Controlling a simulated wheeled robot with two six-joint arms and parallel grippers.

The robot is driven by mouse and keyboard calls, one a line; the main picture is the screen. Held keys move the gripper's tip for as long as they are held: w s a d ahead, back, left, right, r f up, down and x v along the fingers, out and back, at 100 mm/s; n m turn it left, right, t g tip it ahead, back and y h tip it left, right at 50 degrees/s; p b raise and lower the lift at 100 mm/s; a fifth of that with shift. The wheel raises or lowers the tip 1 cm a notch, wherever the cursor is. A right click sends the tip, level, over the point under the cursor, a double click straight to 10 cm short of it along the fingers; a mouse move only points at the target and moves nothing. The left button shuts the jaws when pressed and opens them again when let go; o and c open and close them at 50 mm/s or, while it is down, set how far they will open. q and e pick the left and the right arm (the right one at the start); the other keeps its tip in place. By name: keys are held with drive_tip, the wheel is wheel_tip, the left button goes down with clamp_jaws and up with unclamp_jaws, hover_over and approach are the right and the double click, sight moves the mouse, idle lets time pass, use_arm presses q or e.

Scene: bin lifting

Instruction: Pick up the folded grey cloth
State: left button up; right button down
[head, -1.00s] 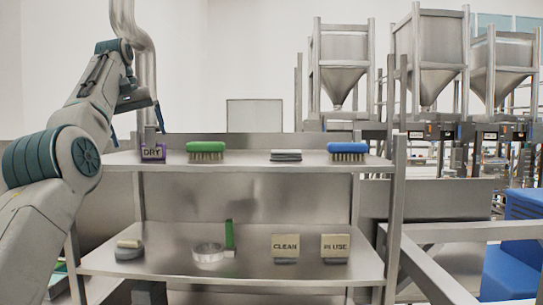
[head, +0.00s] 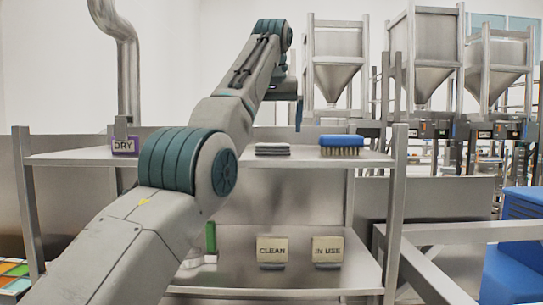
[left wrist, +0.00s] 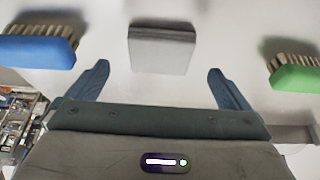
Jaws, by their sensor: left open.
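The folded grey cloth (head: 272,149) lies flat on the upper shelf (head: 222,160), left of a blue brush. In the left wrist view the cloth (left wrist: 162,48) is just beyond and between my spread fingers, and nothing is between the jaws. My left gripper (head: 299,112) is open and above the shelf, near the cloth; it also fills the lower left wrist view (left wrist: 159,74). My right gripper is not in view.
A blue brush (head: 341,145) stands right of the cloth. A green brush (left wrist: 296,73) is on the other side. A purple-framed DRY sign (head: 125,146) is at the shelf's left. CLEAN (head: 272,249) and IN USE (head: 328,249) signs stand on the lower shelf.

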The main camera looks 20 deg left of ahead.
sight(273, 149)
use_arm(q)
drive_tip(key=x, duration=0.4)
drive_tip(key=shift+w+f+b, duration=0.25)
drive_tip(key=shift+w+b, duration=0.05)
drive_tip(key=shift+w, duration=0.1)
drive_tip(key=shift+w+a+f, duration=0.2)
drive_tip(key=shift+a+f, duration=0.1)
drive_tip(key=shift+f, duration=0.15)
drive_tip(key=shift+s+d, duration=0.1)
drive_tip(key=shift+d, duration=0.1)
drive_tip(key=c, duration=0.9)
